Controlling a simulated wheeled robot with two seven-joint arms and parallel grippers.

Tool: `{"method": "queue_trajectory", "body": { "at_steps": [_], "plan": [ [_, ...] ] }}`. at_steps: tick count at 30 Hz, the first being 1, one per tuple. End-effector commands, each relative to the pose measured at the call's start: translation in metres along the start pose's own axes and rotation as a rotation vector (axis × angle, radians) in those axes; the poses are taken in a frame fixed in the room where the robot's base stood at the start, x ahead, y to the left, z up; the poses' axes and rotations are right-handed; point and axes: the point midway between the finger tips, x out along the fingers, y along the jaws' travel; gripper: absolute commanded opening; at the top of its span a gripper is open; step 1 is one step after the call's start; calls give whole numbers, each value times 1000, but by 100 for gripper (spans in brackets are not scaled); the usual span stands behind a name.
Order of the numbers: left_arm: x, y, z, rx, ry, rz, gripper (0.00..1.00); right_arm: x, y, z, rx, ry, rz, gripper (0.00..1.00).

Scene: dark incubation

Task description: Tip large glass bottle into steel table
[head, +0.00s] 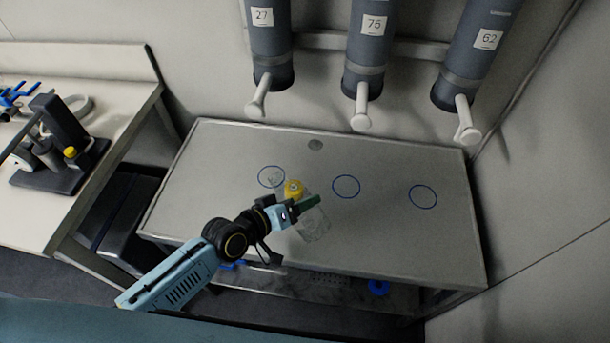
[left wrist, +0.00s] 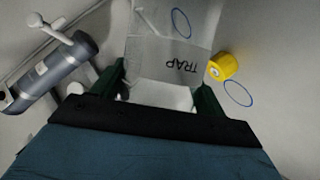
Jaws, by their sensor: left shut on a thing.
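The large glass bottle (head: 313,226) is clear and hard to make out in the head view. In the left wrist view the bottle (left wrist: 168,58) fills the space between my fingers, with the word TRAP upside down on it. My left gripper (head: 306,206) is shut on it, with its dark green fingers on either side in the wrist view (left wrist: 162,92). The bottle looks tilted over the steel table (head: 390,240); I cannot tell whether it touches the top. My right gripper is not in view.
A yellow capped thing (head: 293,188) is close beside my gripper. Numbered grey cylinders (head: 370,50) with white spouts hang above. A bench (head: 100,118) stands left. The table's right side is clear.

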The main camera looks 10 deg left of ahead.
Motion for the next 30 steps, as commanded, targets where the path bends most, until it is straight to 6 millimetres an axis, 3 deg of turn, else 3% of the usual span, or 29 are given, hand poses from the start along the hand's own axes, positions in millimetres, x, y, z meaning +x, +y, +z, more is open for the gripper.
{"method": "queue_trajectory", "body": {
  "at_steps": [5,15,26,30],
  "plan": [
    [0,0,-1,11,5,-4,33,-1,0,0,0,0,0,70],
    [5,-27,-2,298,59,-124,33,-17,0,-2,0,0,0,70],
    [5,-31,-4,348,70,-144,33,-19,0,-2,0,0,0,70],
    [5,-43,-10,489,97,-204,33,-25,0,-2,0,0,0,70]
  ]
}}
